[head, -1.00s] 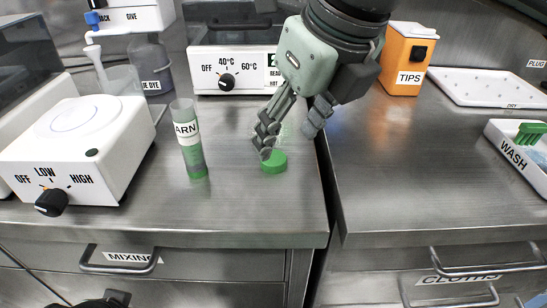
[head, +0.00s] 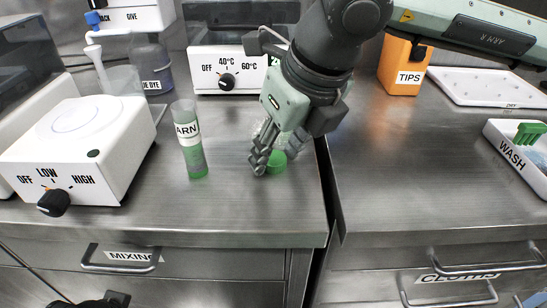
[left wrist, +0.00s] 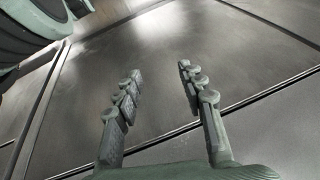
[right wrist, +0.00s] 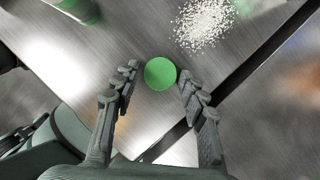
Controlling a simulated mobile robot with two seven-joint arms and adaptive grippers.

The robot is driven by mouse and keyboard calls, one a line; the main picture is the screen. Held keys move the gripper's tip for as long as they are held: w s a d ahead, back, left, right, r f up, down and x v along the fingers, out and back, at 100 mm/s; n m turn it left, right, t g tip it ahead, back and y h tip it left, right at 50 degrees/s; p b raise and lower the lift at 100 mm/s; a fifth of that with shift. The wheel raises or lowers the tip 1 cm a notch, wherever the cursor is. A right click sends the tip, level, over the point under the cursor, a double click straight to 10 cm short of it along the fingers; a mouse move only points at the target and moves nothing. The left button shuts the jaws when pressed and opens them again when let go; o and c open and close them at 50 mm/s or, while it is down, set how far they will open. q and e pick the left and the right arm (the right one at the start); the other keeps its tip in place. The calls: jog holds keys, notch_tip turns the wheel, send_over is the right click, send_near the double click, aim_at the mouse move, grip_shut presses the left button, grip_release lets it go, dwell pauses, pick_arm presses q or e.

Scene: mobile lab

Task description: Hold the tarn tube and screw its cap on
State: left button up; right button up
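The tarn tube (head: 190,145) stands upright and uncapped on the left bench, with a white label and green contents; its lower part shows in the right wrist view (right wrist: 80,8). The green cap (head: 277,162) lies on the bench to the right of the tube. My right gripper (head: 276,158) is open and low over the bench, with its fingers on either side of the cap. In the right wrist view the cap (right wrist: 160,73) lies between and just beyond the fingertips (right wrist: 156,80).
A mixer (head: 75,150) stands left of the tube. A hot plate control box (head: 225,70) is behind. White grains (right wrist: 203,22) lie near the cap. A gap between benches runs to the right of it. The bench in front of the tube is clear.

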aim_at(278, 161)
jog(key=c, duration=0.3)
jog(key=shift+r, duration=0.15)
notch_tip(278, 161, up, 10)
jog(key=shift+f, duration=0.1)
dwell(0.3)
